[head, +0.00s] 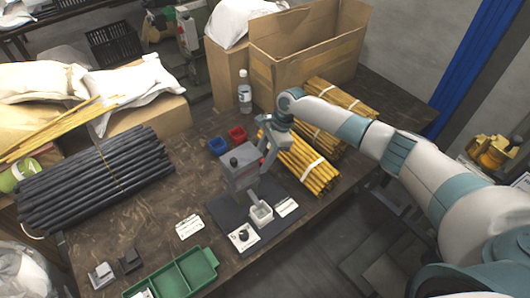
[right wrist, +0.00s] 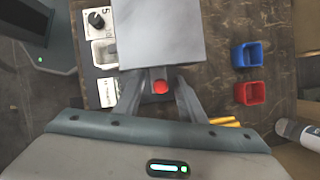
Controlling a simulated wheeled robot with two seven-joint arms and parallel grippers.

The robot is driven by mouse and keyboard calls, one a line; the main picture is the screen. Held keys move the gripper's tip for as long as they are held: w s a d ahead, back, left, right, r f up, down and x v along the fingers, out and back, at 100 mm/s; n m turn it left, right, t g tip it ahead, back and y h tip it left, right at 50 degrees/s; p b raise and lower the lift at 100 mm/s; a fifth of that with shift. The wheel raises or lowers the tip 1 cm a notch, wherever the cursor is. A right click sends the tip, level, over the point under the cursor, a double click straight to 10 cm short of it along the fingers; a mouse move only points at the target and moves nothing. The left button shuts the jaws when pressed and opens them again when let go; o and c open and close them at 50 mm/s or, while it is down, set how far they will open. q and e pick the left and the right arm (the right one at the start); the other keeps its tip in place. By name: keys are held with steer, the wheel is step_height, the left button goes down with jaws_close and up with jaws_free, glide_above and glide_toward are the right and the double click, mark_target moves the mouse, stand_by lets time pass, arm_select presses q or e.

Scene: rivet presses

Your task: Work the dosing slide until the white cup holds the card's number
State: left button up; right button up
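The dosing device, a grey box on a stand (head: 240,168), stands on a dark base plate on the table. The white cup (head: 261,214) sits below it; it also shows in the wrist view (right wrist: 104,53), and its contents are unclear. A white card (head: 287,207) lies beside the cup; I cannot read its number. A white plate with a black knob (head: 243,237) is at the front. My right gripper (head: 266,150) is at the device's back right side. In the wrist view its fingers stand apart, either side of a red knob (right wrist: 160,87), with gaps visible. My left gripper is not in view.
A blue bin (head: 218,146) and a red bin (head: 237,134) stand behind the device. Yellow rod bundles (head: 312,172) lie to its right, black rods (head: 90,185) to the left. A green tray (head: 175,276) is at the front, a bottle (head: 245,92) at the back.

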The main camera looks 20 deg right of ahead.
steer(key=shift+d+r, duration=0.1)
steer(key=b+v, duration=0.4)
steer(key=v, duration=1.3)
steer(key=shift+a, duration=0.25)
